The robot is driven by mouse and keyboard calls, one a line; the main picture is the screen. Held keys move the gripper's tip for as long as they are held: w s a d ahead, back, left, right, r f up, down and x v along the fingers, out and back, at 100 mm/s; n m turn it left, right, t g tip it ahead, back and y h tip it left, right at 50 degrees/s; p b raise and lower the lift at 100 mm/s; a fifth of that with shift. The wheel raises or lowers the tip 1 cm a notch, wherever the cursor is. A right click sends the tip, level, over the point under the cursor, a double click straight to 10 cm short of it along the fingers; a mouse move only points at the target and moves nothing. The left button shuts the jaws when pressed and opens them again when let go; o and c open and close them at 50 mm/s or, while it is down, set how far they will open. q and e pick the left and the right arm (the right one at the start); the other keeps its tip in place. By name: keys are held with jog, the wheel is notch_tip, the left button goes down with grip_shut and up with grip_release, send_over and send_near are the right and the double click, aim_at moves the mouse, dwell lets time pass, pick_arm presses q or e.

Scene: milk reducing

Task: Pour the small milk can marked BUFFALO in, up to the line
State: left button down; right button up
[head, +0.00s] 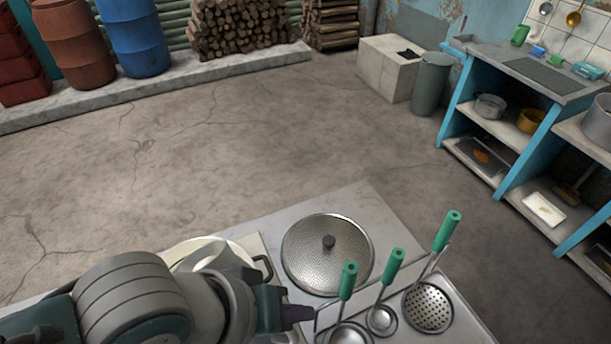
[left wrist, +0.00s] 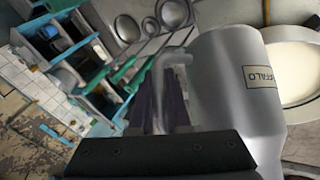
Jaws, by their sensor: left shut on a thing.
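The small grey metal can (left wrist: 226,85) fills the middle of the left wrist view; its label shows the letters "FFALO", the rest turned out of sight. My left gripper (left wrist: 163,115) is shut on the can's side handle. In the head view the gripper (head: 296,316) is at the bottom centre, and my arm hides much of the can. A wide pot of white milk (left wrist: 291,72) lies beyond the can in the left wrist view. Its pale rim (head: 246,246) shows behind my arm in the head view. The line and any pouring stream cannot be seen. My right gripper is not in view.
A round metal lid (head: 328,254) lies right of the pot. A blue shelf unit (head: 525,172) stands at the right. The floor beyond the counter is clear.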

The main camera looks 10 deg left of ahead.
pick_arm(q)
jog(key=shift+d+g+h+b, duration=0.2)
jog(key=shift+g+h+b, duration=0.45)
jog(key=shift+b, duration=0.75)
jog(key=shift+a+r+n+g+h+b, duration=0.1)
jog(key=shift+r+n+g+h+b, duration=0.2)
jog(key=shift+n+g+h+b, duration=0.6)
jog(key=shift+w+a+r+g+h+b, duration=0.3)
jog(key=shift+h+b, duration=0.4)
jog(key=shift+b, duration=0.5)
jog(key=shift+w+a+r+g+h+b, duration=0.15)
jog(key=shift+a+r+g+h+b, duration=0.2)
jog(key=shift+h+b, duration=0.6)
jog(key=shift+d+r+y, duration=0.1)
jog(key=shift+d+y, duration=0.1)
jog(key=shift+y, duration=0.1)
jog(key=shift+a, duration=0.1)
